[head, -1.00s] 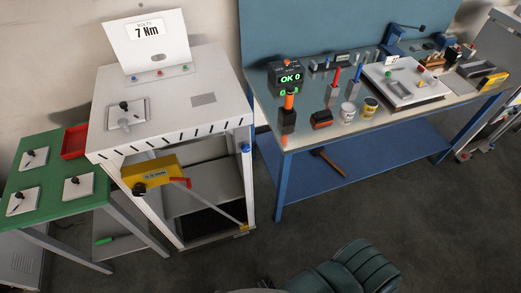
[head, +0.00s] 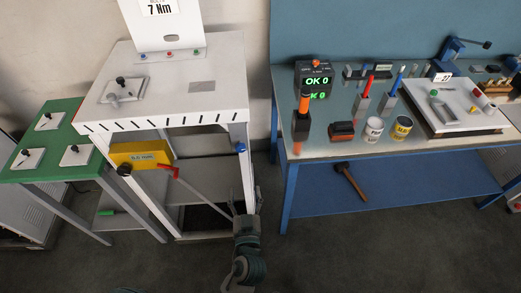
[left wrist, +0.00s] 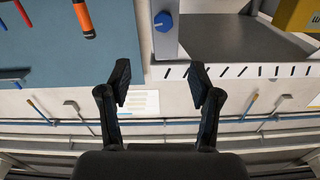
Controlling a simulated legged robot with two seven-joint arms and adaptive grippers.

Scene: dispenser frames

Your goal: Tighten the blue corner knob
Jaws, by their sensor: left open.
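The blue corner knob (head: 241,148) sits on the front right post of the white dispenser frame (head: 197,126), just under its top. My left gripper (head: 246,205) is in front of the lower part of that post, below the knob. In the left wrist view the knob (left wrist: 163,22) shows near the top, beyond the fingertips and apart from them. My left gripper (left wrist: 160,80) is open there, with nothing between its fingers. My right gripper is in neither view.
A yellow box (head: 141,153) with a red-handled lever (head: 169,170) is at the frame's front left. A blue workbench (head: 290,185) with tools stands to the right. A green table (head: 75,172) stands at the left. The floor in front is clear.

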